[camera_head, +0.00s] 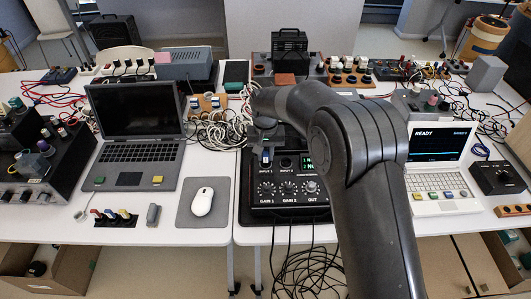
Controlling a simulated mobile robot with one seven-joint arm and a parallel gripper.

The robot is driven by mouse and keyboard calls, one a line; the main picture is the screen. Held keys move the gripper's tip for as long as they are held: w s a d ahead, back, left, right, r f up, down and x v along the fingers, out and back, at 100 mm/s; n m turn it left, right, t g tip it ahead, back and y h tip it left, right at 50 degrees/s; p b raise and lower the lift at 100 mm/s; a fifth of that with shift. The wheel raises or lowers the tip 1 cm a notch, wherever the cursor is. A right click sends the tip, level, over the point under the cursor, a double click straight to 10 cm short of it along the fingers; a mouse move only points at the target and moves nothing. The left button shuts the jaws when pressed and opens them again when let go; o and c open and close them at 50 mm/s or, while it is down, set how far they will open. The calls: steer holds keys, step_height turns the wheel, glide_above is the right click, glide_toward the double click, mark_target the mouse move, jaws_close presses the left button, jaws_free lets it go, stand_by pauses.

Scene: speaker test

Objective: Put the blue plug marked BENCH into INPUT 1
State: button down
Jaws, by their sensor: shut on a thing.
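A black audio box (290,213) stands on the front right table, with knobs marked GAIN 1, GAIN 2 and OUT and a small green display. The plug is upright, just above the INPUT 1 label. No writing on it is readable. The INPUT 1 socket is hidden behind the plug, so I cannot tell whether the plug touches or enters it. The INPUT 2 socket (286,163) shows to the right and looks empty.
A laptop (137,135) and a mouse (202,202) on a grey pad lie left of the box. A white laptop reading READY (440,150) stands to the right, partly behind my arm. Cables (215,135) tangle behind. Several coloured plugs (114,216) sit at the front left.

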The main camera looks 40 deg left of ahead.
steer(key=shift+f, duration=0.25)
stand_by(0.4)
steer(key=c, duration=1.2)
jaws_free()
